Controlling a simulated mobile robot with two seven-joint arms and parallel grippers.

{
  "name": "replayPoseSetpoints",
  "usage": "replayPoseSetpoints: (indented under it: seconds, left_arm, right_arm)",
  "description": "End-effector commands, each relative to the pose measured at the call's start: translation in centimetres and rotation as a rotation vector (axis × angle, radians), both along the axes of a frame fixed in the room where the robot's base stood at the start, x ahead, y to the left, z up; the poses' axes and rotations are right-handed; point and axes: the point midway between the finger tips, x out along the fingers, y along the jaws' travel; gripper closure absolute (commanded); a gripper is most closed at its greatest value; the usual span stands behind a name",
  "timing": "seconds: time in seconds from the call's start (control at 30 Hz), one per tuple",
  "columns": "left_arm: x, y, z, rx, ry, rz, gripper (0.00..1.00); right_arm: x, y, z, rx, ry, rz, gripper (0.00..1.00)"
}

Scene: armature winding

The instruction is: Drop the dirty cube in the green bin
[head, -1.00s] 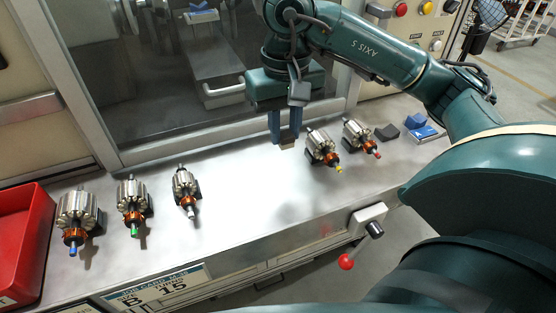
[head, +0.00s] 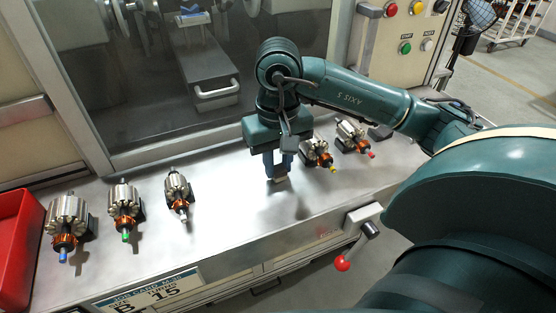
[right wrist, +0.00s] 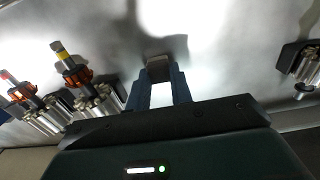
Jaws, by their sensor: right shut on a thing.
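My right gripper (head: 279,170) points down over the metal bench, its blue fingers shut on a small grey-tan block, the cube (head: 280,179). In the right wrist view the cube (right wrist: 158,68) sits between the fingertips (right wrist: 159,82), and its face looks dull grey. I cannot tell from these views how far it is above the bench. No green bin shows in either view. My left gripper is not in view.
A red bin (head: 12,250) stands at the far left. Several armatures lie in cradles: blue-tipped (head: 65,225), green-tipped (head: 124,207), white-tipped (head: 177,192), yellow-tipped (head: 316,153), close to my gripper, and red-tipped (head: 352,134). A red-knobbed lever (head: 343,263) projects at the bench front.

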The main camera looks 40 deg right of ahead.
Motion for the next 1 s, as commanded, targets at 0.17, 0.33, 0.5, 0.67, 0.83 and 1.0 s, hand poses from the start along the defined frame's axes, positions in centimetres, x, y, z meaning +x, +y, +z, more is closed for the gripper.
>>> replayPoseSetpoints:
  seconds: [0.17,0.33,0.5,0.67,0.83,1.0]
  left_arm:
    - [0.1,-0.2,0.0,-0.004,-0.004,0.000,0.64]
    - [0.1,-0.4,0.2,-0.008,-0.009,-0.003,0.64]
    - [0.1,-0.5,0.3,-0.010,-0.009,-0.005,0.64]
    - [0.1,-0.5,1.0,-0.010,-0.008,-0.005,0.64]
    - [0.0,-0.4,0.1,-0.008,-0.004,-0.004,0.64]
    - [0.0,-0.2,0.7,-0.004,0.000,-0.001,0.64]
  right_arm:
    - [0.0,0.0,-0.2,-0.001,0.001,0.000,0.69]
    - [0.0,0.0,-0.2,-0.001,0.001,0.000,0.57]
    - [0.0,0.0,-0.2,-0.001,0.001,0.000,0.57]
    - [0.0,0.0,0.4,0.000,0.001,0.000,0.57]
    - [0.1,0.0,3.1,-0.001,-0.007,0.000,0.57]
    - [0.1,-0.1,6.6,-0.002,-0.006,-0.001,0.57]
